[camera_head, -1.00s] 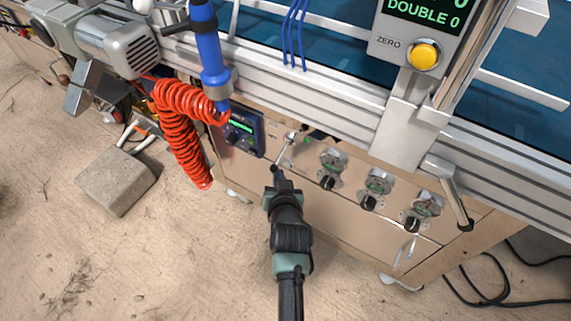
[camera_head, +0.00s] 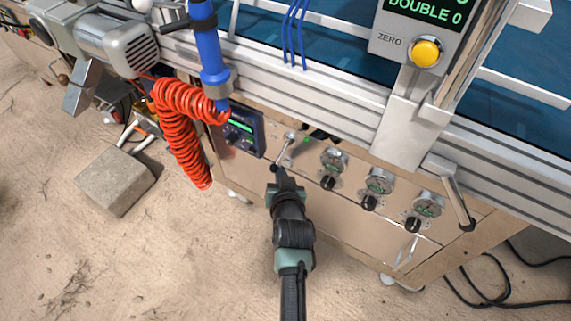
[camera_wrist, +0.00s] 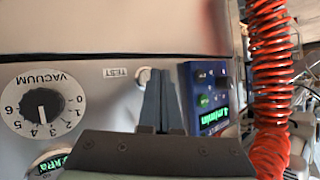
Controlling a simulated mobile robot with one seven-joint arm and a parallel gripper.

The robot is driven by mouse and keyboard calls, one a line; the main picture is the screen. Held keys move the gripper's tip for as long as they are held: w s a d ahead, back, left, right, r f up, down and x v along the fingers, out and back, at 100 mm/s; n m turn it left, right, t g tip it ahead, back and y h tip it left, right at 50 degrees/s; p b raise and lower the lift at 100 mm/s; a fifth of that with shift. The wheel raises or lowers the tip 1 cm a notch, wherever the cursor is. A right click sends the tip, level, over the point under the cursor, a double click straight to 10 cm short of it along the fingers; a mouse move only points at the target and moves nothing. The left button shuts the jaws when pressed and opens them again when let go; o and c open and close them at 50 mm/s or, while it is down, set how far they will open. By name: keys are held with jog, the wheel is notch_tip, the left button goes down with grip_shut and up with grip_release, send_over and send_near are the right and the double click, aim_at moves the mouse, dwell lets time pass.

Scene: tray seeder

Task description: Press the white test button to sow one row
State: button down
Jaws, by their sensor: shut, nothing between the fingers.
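The white test button (camera_wrist: 143,75) shows in the wrist view beside the TEST label (camera_wrist: 115,72) on the light panel. It is partly hidden behind my gripper's fingers. My gripper (camera_wrist: 163,82) is shut and empty, with its fingertips just right of the button in that view. Whether they touch the panel I cannot tell. In the head view my gripper (camera_head: 282,172) points at the machine's front panel, close by a metal lever (camera_head: 284,152). I cannot pick out the button in the head view.
A blue control box (camera_head: 245,132) with a green display is left of my gripper, with a red coiled hose (camera_head: 182,135) beyond. Several dials, including a vacuum dial (camera_wrist: 42,105), are on the panel. A metal rail (camera_head: 330,100) runs above. A concrete block (camera_head: 115,180) lies on the floor.

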jog(key=shift+w+d+b, duration=0.3)
jog(key=shift+w, duration=0.1)
dwell(0.4)
dwell(0.4)
jog(key=shift+s+a+p, duration=0.55)
jog(key=shift+s+p, duration=0.2)
jog(key=shift+p, duration=0.05)
jog(key=s+a+p, duration=0.1)
jog(key=s+p, duration=0.1)
jog(key=s+a+p, duration=0.1)
jog(key=s+a, duration=0.1)
jog(key=shift+p, duration=0.4)
dwell(0.5)
